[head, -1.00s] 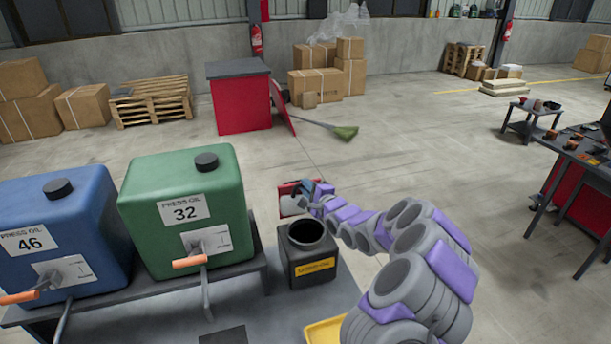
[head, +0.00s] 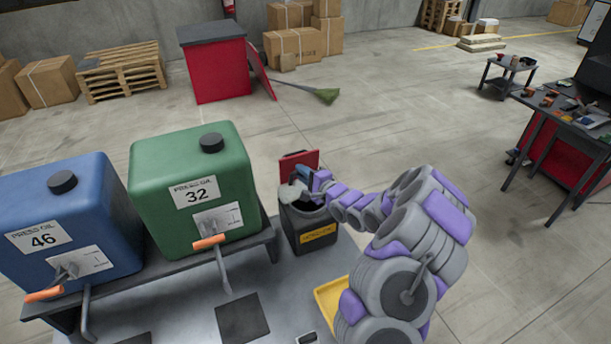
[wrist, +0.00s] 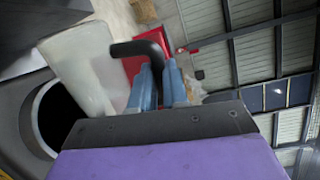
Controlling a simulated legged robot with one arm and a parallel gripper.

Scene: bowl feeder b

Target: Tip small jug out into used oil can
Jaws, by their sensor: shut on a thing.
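The small jug (head: 291,195) is pale and translucent, and my gripper (head: 306,178) holds it over the mouth of the used oil can (head: 299,239). The can is dark grey with a yellow label and an open round top. In the wrist view my blue fingers (wrist: 157,88) are shut on the jug's black handle (wrist: 140,48). The jug's body (wrist: 80,60) overlaps the edge of the can's dark opening (wrist: 55,115). The wrist view is rolled sideways. The jug looks tilted, but its contents and any stream are not visible.
A green oil tank (head: 190,165) marked 32 and a blue tank (head: 65,225) marked 46 stand left of the can on a dark bench. A red panel (head: 298,163) is behind the can. A yellow tray (head: 330,303) lies in front. Open floor is behind.

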